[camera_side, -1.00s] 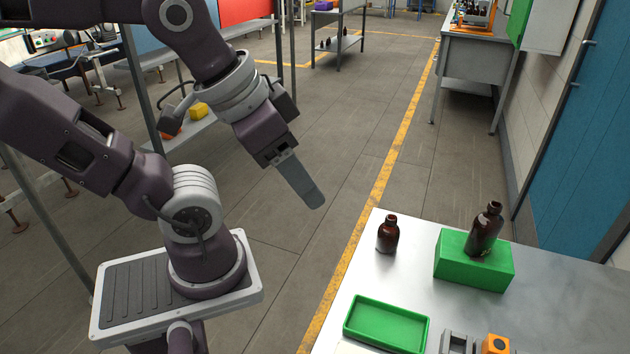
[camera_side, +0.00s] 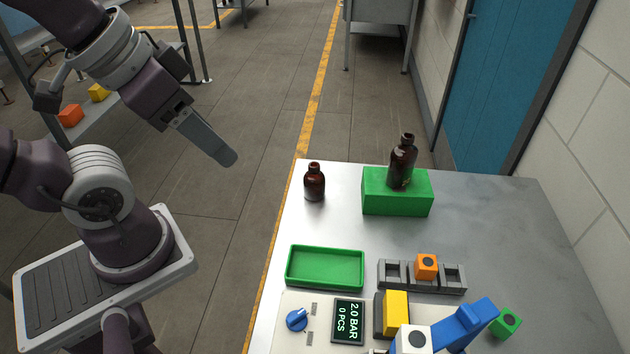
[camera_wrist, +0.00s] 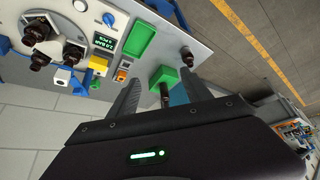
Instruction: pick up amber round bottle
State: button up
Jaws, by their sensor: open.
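Two dark amber bottles stand upright on the metal table. The smaller, round one (camera_side: 314,184) stands directly on the tabletop near its far left corner; it also shows in the wrist view (camera_wrist: 187,56). The taller one (camera_side: 402,163) stands on a green block (camera_side: 397,196) to its right; in the wrist view this bottle (camera_wrist: 165,96) appears between my fingers, below the block. My gripper (camera_side: 228,158) is open and empty. It hangs in the air left of the table, apart from both bottles. Both fingers show in the wrist view (camera_wrist: 160,84).
A green tray (camera_side: 325,267) lies in front of the smaller bottle. A grey slotted holder (camera_side: 449,280) with an orange block (camera_side: 427,266), a yellow block (camera_side: 396,312) and a panel with a display (camera_side: 348,322) crowd the front. The right side of the tabletop is mostly clear.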

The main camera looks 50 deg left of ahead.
jog(key=shift+o, duration=1.4)
jog(key=n+g, duration=0.5)
jog(key=n, duration=1.3)
send_over(314, 177)
notch_tip(314, 177, down, 20)
jog(key=shift+a, duration=0.1)
jog(key=shift+n+g, duration=0.3)
jog(key=shift+n, duration=0.3)
jog(key=f, duration=0.6)
jog(key=w+f, duration=0.1)
jog(key=f, duration=0.3)
jog(key=shift+a, duration=0.4)
jog(key=c, duration=1.5)
